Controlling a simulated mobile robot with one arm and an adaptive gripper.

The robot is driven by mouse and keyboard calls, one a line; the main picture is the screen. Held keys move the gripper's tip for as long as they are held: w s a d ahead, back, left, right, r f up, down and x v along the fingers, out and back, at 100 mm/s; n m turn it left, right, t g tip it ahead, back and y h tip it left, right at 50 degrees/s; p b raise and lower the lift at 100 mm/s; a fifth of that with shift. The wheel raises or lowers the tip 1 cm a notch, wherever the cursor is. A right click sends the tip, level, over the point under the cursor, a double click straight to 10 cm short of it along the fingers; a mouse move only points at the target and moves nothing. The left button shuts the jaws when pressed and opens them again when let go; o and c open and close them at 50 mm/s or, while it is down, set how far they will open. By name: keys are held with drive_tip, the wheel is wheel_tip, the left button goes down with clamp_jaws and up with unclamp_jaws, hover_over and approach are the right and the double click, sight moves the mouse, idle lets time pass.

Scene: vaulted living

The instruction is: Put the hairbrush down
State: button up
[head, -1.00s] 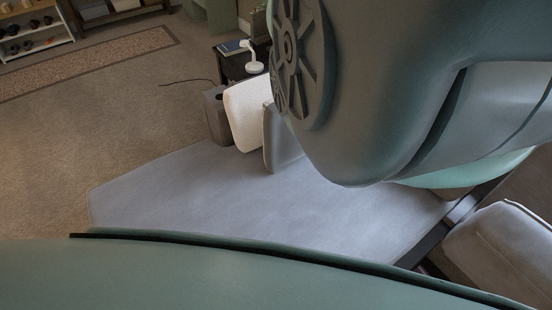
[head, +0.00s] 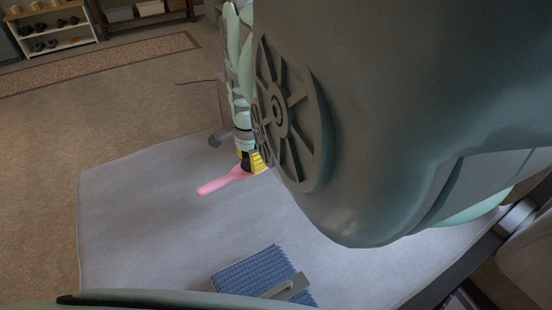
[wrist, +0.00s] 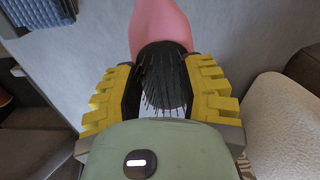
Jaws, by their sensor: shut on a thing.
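The hairbrush (head: 222,183) has a pink handle that points to the left in the head view. The wrist view shows its pink body (wrist: 163,22) and dark bristles (wrist: 163,72). My gripper (head: 256,164) has yellow ridged fingers and is shut on the bristle end, one finger on each side. The brush is over the broad grey surface (head: 140,210). I cannot tell whether it touches that surface. Part of the brush head is hidden by my fingers.
A blue textured thing (head: 245,272) with a grey bar on it lies at the near part of the grey surface. A white cushion (wrist: 285,125) shows at right in the wrist view. The left part of the grey surface is clear. My arm covers much of the right side.

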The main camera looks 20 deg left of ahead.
sight(242, 177)
drive_tip(key=shift+m, duration=0.6)
drive_tip(key=shift+s+a+f+b, duration=0.1)
drive_tip(key=shift+s+f+b, duration=0.65)
drive_tip(key=shift+f, duration=1.35)
drive_tip(key=shift+s+a+f+b, duration=0.1)
drive_tip(key=shift+s+f+b, duration=0.6)
drive_tip(key=shift+f, duration=1.45)
drive_tip(key=shift+s+a+f+b, duration=0.1)
drive_tip(key=shift+s+f+b, duration=0.65)
drive_tip(key=shift+f, duration=1.35)
drive_tip(key=shift+s+f+b, duration=0.1)
drive_tip(key=shift+f+b, duration=0.6)
drive_tip(key=shift+f, duration=1.45)
drive_tip(key=shift+f, duration=0.1)
drive_tip(key=o, duration=1.1)
drive_tip(key=shift+a+r+p, duration=0.1)
drive_tip(key=shift+r+p, duration=1.85)
drive_tip(key=shift+r, duration=4.2)
